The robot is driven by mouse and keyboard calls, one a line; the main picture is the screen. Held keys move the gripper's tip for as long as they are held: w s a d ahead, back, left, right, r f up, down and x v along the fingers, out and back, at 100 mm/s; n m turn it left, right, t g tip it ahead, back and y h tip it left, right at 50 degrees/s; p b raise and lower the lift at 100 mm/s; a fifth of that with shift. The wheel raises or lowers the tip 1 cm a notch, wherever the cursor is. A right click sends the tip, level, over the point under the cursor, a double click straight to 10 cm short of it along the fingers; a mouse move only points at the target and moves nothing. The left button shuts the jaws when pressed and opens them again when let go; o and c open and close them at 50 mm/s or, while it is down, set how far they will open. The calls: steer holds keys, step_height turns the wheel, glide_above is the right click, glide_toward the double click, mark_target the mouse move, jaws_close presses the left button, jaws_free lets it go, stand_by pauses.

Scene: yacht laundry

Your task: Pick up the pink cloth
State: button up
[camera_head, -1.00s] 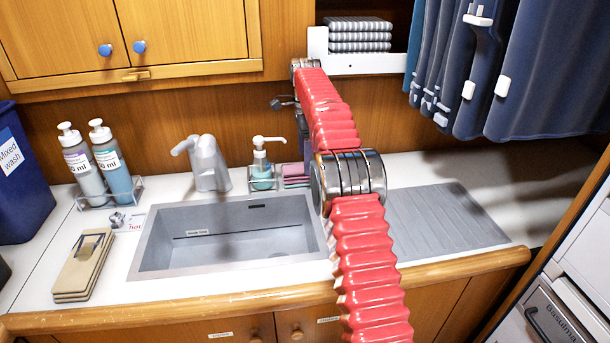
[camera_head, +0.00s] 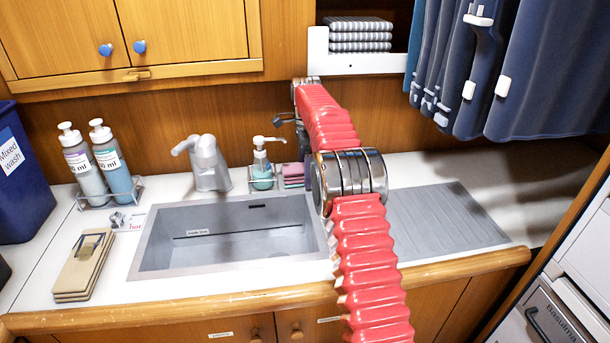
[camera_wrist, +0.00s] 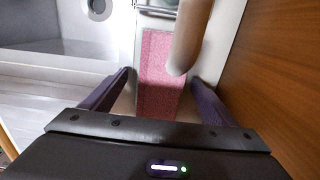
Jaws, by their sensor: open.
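The pink cloth (camera_head: 293,172) lies folded in a small stack beside the soap dispenser, behind the sink's right end in the head view. In the wrist view the pink cloth (camera_wrist: 156,75) lies between and beyond the two dark purple fingers of my gripper (camera_wrist: 158,84). The fingers are spread apart with nothing held. A blurred tan rounded thing (camera_wrist: 192,38) covers part of the cloth's right side in the wrist view; I cannot tell what it is. In the head view my arm hides much of the gripper, which is just above and right of the cloth.
The soap dispenser (camera_head: 262,165) stands just left of the cloth, with the tap (camera_head: 208,165) farther left. The sink (camera_head: 160,240) is in front. A wooden wall (camera_wrist: 270,85) rises close on the wrist view's right. The shelf (camera_head: 360,64) with striped towels is above.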

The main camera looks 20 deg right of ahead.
steer(key=c, duration=1.2)
steer(key=shift+c, duration=0.3)
steer(key=shift+s+r, duration=0.15)
steer(key=shift+r, duration=3.4)
steer(key=shift+s+a, duration=0.1)
steer(key=shift+s, duration=0.15)
steer(key=shift+s, duration=0.2)
steer(key=s+a, duration=0.2)
steer(key=s, duration=0.7)
steer(key=s+a, duration=0.1)
steer(key=s, duration=0.8)
steer(key=shift+s+a, duration=0.2)
steer(key=shift+a, duration=0.2)
